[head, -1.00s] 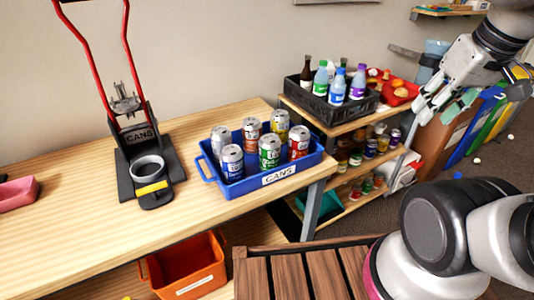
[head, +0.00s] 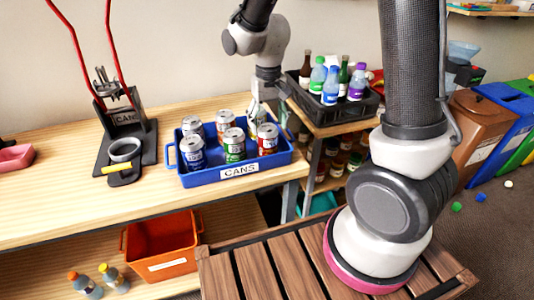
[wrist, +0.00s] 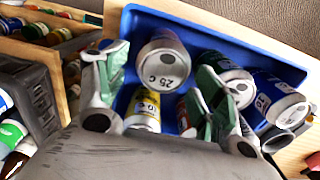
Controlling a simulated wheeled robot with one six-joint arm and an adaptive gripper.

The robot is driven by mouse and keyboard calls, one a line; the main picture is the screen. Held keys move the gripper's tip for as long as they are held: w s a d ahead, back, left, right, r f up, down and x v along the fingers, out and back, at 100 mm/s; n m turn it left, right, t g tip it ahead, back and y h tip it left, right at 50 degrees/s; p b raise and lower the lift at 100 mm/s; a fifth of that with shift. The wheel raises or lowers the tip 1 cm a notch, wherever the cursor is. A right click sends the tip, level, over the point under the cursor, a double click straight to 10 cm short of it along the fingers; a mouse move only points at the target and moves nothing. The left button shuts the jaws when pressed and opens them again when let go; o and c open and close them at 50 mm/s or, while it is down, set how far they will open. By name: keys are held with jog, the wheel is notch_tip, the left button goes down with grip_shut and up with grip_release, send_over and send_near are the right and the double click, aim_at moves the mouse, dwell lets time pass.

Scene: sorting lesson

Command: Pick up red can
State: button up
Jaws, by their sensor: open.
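The red can (head: 267,138) stands at the front right of the blue tray (head: 239,172) labelled CANS. My gripper (head: 259,108) is over the right part of the tray, just behind the red can. In the wrist view my gripper (wrist: 162,105) has its two fingers apart. The gripper holds nothing.
The green can (head: 234,146), blue can (head: 192,152) and other cans share the tray. A black bottle crate (head: 366,108) stands to the right. A can press (head: 122,145) is at the left. An orange bin (head: 160,245) sits on the lower shelf.

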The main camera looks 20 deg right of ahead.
aim_at(267, 143)
notch_tip(267, 143, down, 8)
jog(key=shift+a, duration=0.15)
dwell(0.3)
jog(key=c, duration=0.5)
